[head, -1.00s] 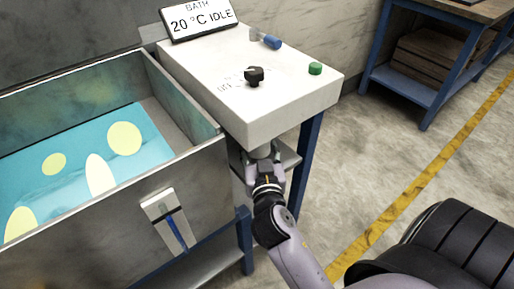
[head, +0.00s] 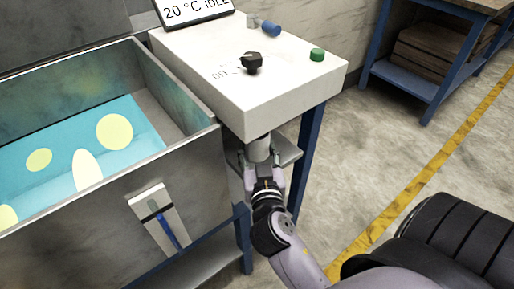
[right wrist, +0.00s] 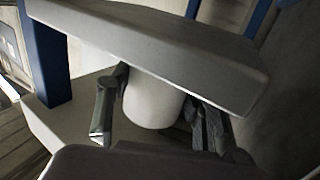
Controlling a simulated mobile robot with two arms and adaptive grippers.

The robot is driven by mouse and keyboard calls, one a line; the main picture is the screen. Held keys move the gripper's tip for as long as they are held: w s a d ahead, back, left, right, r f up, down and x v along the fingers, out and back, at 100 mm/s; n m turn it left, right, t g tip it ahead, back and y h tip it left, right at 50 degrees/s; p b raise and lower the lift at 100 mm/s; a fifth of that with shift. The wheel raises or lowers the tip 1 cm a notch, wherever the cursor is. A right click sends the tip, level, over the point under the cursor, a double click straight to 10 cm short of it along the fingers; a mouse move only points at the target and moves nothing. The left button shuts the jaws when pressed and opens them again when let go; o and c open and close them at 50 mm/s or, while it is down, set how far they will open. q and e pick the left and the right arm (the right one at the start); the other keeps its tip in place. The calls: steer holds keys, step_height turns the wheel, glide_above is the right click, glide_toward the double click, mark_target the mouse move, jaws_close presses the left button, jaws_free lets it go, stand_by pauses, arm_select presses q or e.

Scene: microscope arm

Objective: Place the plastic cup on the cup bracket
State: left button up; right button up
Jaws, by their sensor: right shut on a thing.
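The plastic cup (head: 258,149) is a pale grey-white cylinder just below the front edge of the white control box (head: 235,60). In the right wrist view the cup (right wrist: 152,104) stands between the fingers, its upper part hidden behind the overhanging slab. My right gripper (head: 260,160) is shut on the cup, with one finger on each side; it also shows in the right wrist view (right wrist: 155,115). A grey shelf (head: 288,152) lies under the box, partly behind the gripper. I cannot make out a cup bracket for certain. My left gripper is not in view.
A metal bath tank (head: 110,225) with blue water stands at the left, close to my right gripper. The box has a black knob (head: 251,62) and a green button (head: 317,54) on top. Blue legs (head: 306,150) flank the shelf.

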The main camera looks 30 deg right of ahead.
steer(key=shift+f, duration=0.1)
steer(key=o, duration=0.7)
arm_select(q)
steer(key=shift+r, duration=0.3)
arm_select(e)
steer(key=o, duration=0.5)
steer(key=shift+c, duration=0.2)
steer(key=shift+r, duration=0.2)
